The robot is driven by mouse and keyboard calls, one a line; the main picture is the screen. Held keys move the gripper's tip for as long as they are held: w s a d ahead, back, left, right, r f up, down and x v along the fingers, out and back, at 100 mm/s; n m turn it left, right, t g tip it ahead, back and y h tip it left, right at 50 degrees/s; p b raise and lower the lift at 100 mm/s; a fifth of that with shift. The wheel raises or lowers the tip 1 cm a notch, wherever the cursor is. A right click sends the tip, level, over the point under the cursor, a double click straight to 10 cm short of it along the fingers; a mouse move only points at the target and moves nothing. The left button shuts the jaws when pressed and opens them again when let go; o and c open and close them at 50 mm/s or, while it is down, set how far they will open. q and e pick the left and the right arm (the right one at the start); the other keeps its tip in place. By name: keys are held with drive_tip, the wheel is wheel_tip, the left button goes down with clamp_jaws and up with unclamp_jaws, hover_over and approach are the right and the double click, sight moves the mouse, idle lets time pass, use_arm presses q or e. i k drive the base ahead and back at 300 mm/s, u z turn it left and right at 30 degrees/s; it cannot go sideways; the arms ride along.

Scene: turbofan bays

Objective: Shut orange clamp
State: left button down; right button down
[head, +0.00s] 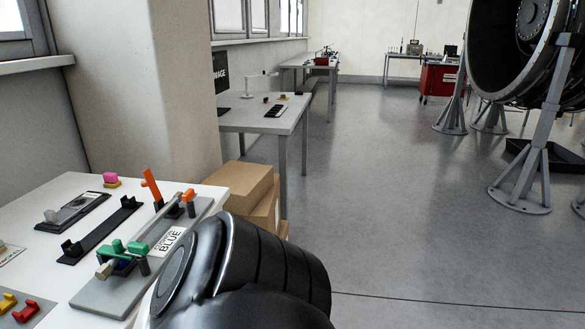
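The orange clamp sits at the far end of a grey fixture plate (100,298) on the white table at the lower left. Its orange lever (151,186) stands up steeply, raised off the rod, so the clamp looks open. A smaller orange piece (188,196) is beside the rod's far end. A pale rod (158,221) lies along the fixture. At its near end a green clamp (128,249) lies low across the rod. A label reading "BLUE" (169,241) is on the plate. Neither gripper shows; a black arm link of mine covers the lower middle and the plate's right edge.
Another table (262,119) is farther back. The grey floor on the right is open, with engine stands beyond.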

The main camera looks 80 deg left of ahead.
sight(149, 181)
drive_tip(key=i, duration=0.85)
drive_tip(key=u, duration=2.6)
drive_tip(key=i, duration=2.05)
drive_tip(key=u, duration=1.8)
